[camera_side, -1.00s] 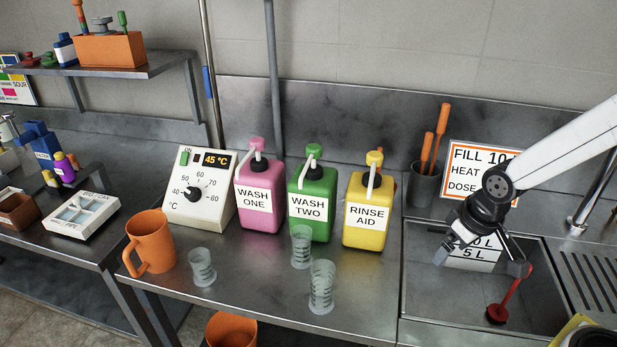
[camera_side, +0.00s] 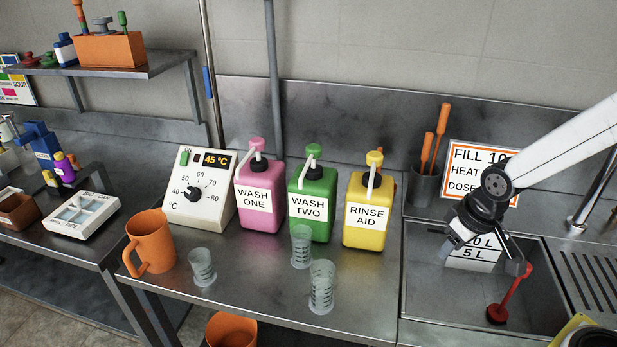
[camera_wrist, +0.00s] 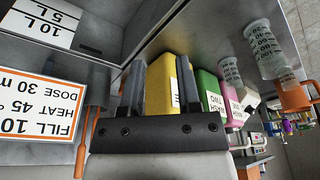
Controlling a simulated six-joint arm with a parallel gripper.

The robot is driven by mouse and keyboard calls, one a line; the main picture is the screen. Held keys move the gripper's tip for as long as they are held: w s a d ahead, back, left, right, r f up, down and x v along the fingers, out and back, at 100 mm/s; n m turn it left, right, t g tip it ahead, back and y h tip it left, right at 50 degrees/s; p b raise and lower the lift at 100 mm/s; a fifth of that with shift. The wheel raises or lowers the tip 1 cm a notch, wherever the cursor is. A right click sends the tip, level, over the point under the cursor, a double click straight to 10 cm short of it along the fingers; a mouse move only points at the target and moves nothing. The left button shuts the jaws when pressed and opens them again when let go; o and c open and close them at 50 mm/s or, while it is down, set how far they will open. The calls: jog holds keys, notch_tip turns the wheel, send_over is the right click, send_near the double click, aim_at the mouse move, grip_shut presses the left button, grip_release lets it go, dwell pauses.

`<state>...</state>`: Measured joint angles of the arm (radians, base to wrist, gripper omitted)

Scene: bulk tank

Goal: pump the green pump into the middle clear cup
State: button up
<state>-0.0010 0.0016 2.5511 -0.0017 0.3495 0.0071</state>
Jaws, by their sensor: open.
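The green WASH TWO bottle (camera_side: 311,222) stands on the steel counter between the pink and yellow bottles, its green pump head (camera_side: 314,150) on top. Three clear cups stand in front of the bottles. The middle clear cup (camera_side: 301,247) is right in front of the green bottle, below its spout. Another clear cup (camera_side: 202,267) is to the left and a third (camera_side: 321,288) is nearer the front edge. My gripper (camera_side: 484,254) is open and empty over the sink, well right of the bottles. In the wrist view its fingers (camera_wrist: 158,85) show apart, with the green bottle (camera_wrist: 208,92) beyond.
The yellow RINSE AID bottle (camera_side: 366,218) stands between my gripper and the green bottle. The pink bottle (camera_side: 260,213), dial box (camera_side: 198,215) and orange jug (camera_side: 151,240) are further left. A red-handled plunger (camera_side: 510,295) is in the sink (camera_side: 540,318).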

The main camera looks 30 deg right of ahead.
jog(key=shift+w+r, duration=0.2)
jog(key=shift+w, duration=0.2)
jog(key=c, duration=0.3)
jog(key=w+r+t, duration=0.1)
jog(key=w+r, duration=0.2)
jog(key=w, duration=0.1)
jog(key=w+a+r+m+t, duration=0.1)
jog(key=w+r, duration=0.2)
jog(key=w, duration=0.2)
jog(key=w+a+r+m+t, duration=0.1)
jog(key=w+r, duration=0.2)
jog(key=w, duration=0.2)
jog(key=shift+w+a, duration=0.25)
grip_shut()
jog(key=w+a+r+m+h, duration=0.6)
jog(key=w+a+r, duration=0.5)
jog(key=a, duration=0.2)
jog(key=shift+w+r+m+t, duration=0.2)
jog(key=shift+r+m+t, duration=0.1)
jog(key=shift+m, duration=0.2)
